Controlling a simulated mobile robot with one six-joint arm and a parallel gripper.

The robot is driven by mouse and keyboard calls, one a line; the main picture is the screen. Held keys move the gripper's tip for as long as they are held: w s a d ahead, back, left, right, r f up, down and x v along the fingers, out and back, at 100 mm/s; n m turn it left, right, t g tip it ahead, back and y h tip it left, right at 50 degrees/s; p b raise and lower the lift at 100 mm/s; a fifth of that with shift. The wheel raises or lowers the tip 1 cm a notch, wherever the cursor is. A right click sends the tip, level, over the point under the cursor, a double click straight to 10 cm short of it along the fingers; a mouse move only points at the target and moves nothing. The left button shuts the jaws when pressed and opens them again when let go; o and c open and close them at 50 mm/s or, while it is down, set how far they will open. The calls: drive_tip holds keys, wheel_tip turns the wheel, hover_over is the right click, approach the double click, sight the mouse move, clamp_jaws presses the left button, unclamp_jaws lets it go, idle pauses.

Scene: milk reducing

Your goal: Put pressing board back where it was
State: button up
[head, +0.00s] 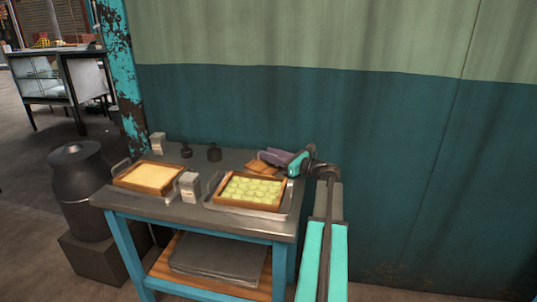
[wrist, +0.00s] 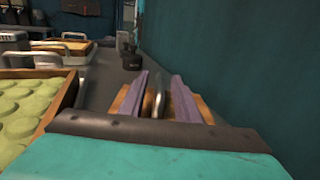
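The pressing board (head: 261,168) is a small wooden board lying flat at the back right of the table, beside the tray with the green pieces. In the wrist view its wood (wrist: 203,108) shows below and beside my fingers, and its upright metal handle (wrist: 154,98) stands between them. My gripper (head: 268,156) is low over the board, its purple fingers spread apart in the wrist view (wrist: 160,85) with gaps beside the handle. My fingers and wrist hide part of the board.
A wooden frame of green rounds (head: 252,190) sits in a metal tray close by. Another frame with a pale filling (head: 148,177) is at left. Small dark weights (head: 214,153) and pale cartons (head: 189,187) stand on the table (head: 170,213). The teal wall (head: 400,150) is close behind.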

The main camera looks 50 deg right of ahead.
drive_tip(key=s, duration=0.3)
drive_tip(key=s+d, duration=0.1)
drive_tip(key=s, duration=0.6)
drive_tip(key=shift+s+d, duration=0.25)
drive_tip(key=shift+d, duration=0.1)
idle(0.3)
